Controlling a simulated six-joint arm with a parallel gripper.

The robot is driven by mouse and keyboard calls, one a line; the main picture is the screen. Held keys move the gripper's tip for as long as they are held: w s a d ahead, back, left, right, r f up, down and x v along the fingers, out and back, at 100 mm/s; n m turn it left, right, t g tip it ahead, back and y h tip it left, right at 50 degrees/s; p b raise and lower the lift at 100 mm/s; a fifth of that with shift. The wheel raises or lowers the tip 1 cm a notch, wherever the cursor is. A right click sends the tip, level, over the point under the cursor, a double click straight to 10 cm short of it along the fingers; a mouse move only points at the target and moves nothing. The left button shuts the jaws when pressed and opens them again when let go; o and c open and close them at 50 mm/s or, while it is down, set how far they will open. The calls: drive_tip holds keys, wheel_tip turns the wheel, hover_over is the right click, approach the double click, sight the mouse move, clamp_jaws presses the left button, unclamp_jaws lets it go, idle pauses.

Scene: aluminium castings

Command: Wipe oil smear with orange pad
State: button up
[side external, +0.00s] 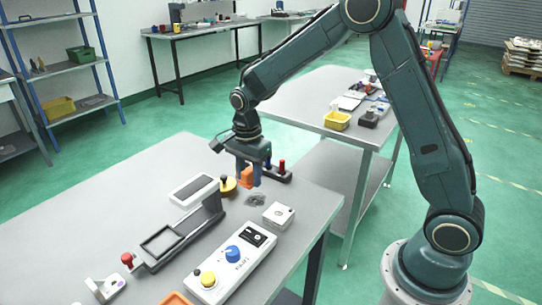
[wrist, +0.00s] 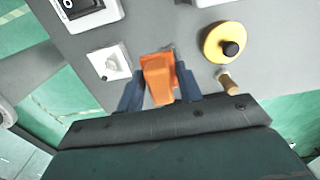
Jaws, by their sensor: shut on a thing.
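My gripper (side external: 249,180) is shut on the orange pad (side external: 246,174), with one blue finger on each side of it. The wrist view shows the pad (wrist: 158,80) between the fingers (wrist: 159,90). The oil smear (side external: 257,200) is a dark patch on the grey table, just to the right of and nearer the camera than the pad in the side view. The pad appears close above the tabletop; I cannot tell whether it touches. In the wrist view the pad and fingers largely hide the smear.
A small white box (side external: 279,215) stands right of the smear. A yellow disc with a knob (side external: 228,186) is close on the left. A red-knobbed black device (side external: 281,173) stands behind. A control box (side external: 232,262) and a grey fixture (side external: 180,235) lie nearer the camera.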

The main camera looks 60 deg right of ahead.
sight(248, 208)
drive_tip(key=shift+w+a+f, duration=0.15)
drive_tip(key=shift+a+f, duration=0.15)
drive_tip(key=shift+a, duration=0.05)
drive_tip(key=shift+f, duration=3.15)
drive_tip(key=shift+d+f, duration=0.25)
drive_tip(key=shift+f, duration=0.65)
drive_tip(key=shift+c, duration=0.4)
drive_tip(key=shift+d, duration=3.45)
drive_tip(key=shift+a, duration=3.55)
drive_tip(key=shift+a+r, duration=0.15)
drive_tip(key=shift+a, duration=0.05)
drive_tip(key=shift+r, duration=4)
